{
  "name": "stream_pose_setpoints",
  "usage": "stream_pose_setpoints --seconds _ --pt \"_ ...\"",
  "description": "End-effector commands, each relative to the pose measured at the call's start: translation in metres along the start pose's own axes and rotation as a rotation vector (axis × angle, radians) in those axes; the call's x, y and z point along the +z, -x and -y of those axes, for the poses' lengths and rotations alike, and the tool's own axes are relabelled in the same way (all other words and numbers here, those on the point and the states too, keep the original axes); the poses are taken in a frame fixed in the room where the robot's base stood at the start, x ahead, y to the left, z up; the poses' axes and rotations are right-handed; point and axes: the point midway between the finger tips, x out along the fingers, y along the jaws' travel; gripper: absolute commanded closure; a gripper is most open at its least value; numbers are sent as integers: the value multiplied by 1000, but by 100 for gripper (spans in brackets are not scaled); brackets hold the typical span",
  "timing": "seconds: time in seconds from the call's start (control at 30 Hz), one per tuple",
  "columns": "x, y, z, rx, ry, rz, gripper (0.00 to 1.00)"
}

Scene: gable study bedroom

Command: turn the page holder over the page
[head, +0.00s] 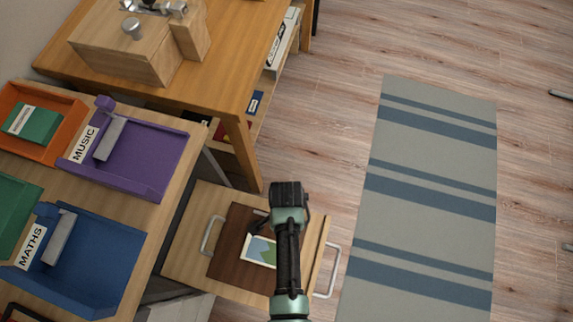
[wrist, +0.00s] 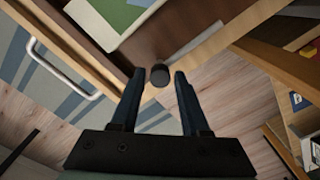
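The page (head: 262,249), a white-edged sheet with a green and blue picture, lies on a dark brown board (head: 228,242). In the wrist view the page (wrist: 118,14) shows only in part, at the top. A short dark round knob (wrist: 160,75), seemingly part of the page holder, stands at the board's edge. My gripper (wrist: 159,77) is open, with one finger on each side of the knob and a visible gap to each. In the head view my gripper (head: 288,190) and arm cover part of the board and page; the holder is mostly hidden.
The board lies on a pale wooden tray (head: 184,232) with metal handles (head: 331,272) at its sides. A desk with purple (head: 150,180), blue (head: 112,262) and orange trays stands left. A wooden table (head: 225,70) is behind. Striped rug (head: 420,230) and bare floor lie right.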

Motion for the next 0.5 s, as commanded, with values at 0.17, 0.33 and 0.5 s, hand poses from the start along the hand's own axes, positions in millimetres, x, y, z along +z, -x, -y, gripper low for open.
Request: stream_pose_setpoints --seconds 0.17,0.33,0.5 --pt "0 0 0 0 0 0 88" --pt "0 0 0 0 0 0 100" --pt "0 0 0 0 0 0 100"
